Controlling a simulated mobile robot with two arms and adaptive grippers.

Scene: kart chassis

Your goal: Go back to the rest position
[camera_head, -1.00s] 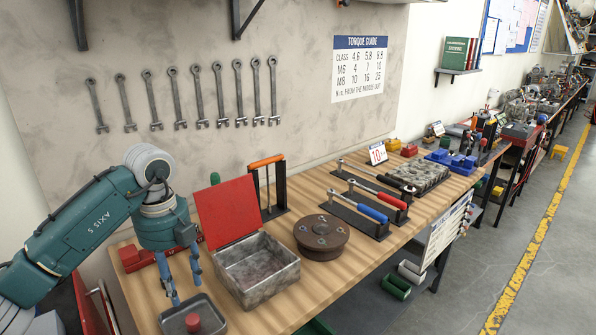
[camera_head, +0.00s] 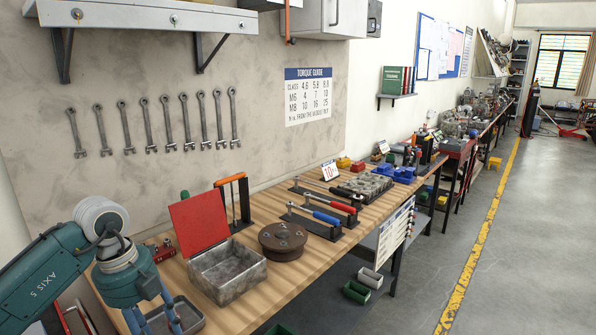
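My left gripper (camera_head: 152,322) hangs at the lower left, over the near end of the wooden workbench (camera_head: 265,304). Its two blue fingers stand apart with nothing seen between them, and their tips are close to or past the bottom edge. A small grey tray (camera_head: 188,312) lies beside and partly behind the fingers. A metal box (camera_head: 228,272) with a raised red lid (camera_head: 200,222) stands to its right, apart from the gripper. My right gripper does not show.
A brown round part (camera_head: 283,241), a rack with red and blue wrenches (camera_head: 322,214) and a grey block (camera_head: 366,186) stand along the bench. A shelf (camera_head: 150,18) juts from the wall above.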

